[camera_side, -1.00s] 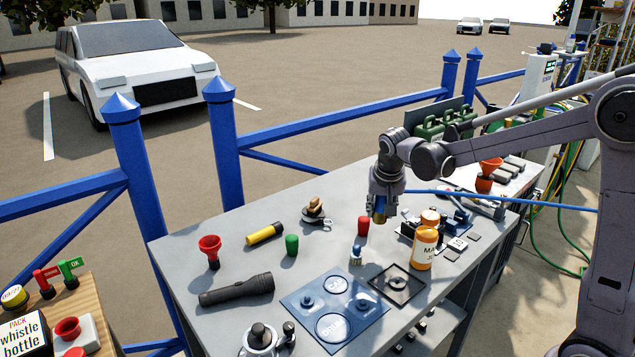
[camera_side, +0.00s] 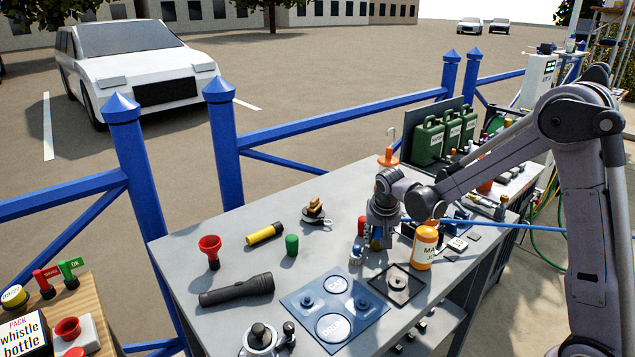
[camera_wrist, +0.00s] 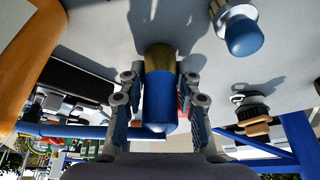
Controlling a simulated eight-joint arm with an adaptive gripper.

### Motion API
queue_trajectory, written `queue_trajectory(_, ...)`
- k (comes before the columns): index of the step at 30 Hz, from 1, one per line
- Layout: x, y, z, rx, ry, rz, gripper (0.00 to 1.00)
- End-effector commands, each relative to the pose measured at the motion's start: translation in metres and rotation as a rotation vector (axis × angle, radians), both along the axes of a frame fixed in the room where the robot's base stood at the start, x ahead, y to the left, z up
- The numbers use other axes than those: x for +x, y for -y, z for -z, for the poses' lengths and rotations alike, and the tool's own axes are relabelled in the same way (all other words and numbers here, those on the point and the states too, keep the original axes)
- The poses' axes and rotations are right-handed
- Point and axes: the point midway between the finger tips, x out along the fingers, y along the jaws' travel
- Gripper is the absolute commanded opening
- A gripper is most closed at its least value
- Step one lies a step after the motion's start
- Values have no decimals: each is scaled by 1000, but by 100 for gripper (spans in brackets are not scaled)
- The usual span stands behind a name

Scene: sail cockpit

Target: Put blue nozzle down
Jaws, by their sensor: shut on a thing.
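The blue nozzle (camera_wrist: 160,95), with a brass end, is held between the two fingers of my gripper (camera_wrist: 160,115) in the wrist view. Its brass end points at the grey tabletop, with shadows close by. In the side view my gripper (camera_side: 377,238) is low over the grey table (camera_side: 240,235), and the nozzle is mostly hidden by the fingers. I cannot tell whether the nozzle touches the table. A separate white piece with a blue cap (camera_side: 356,254) stands just left of my gripper, and it also shows in the wrist view (camera_wrist: 243,36).
A red piece (camera_side: 361,225) is just behind my gripper. A dark square frame (camera_side: 413,272) and a blue panel (camera_side: 303,318) lie in front. A green piece (camera_side: 291,245) and black torch (camera_side: 237,291) are left.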

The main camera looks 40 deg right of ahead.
Motion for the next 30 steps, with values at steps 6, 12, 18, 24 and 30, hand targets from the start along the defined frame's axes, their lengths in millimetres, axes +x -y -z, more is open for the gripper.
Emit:
queue_trajectory(6, 0, 0, 3, 0, 0, 0, 47)
queue_trajectory(12, 0, 0, 2, 0, 0, 0, 56)
queue_trajectory(18, 0, 0, 0, 0, 0, 0, 56)
queue_trajectory(24, -5, -5, -18, -1, -1, -2, 56)
queue_trajectory(30, -15, -14, -48, 0, 0, -1, 56)
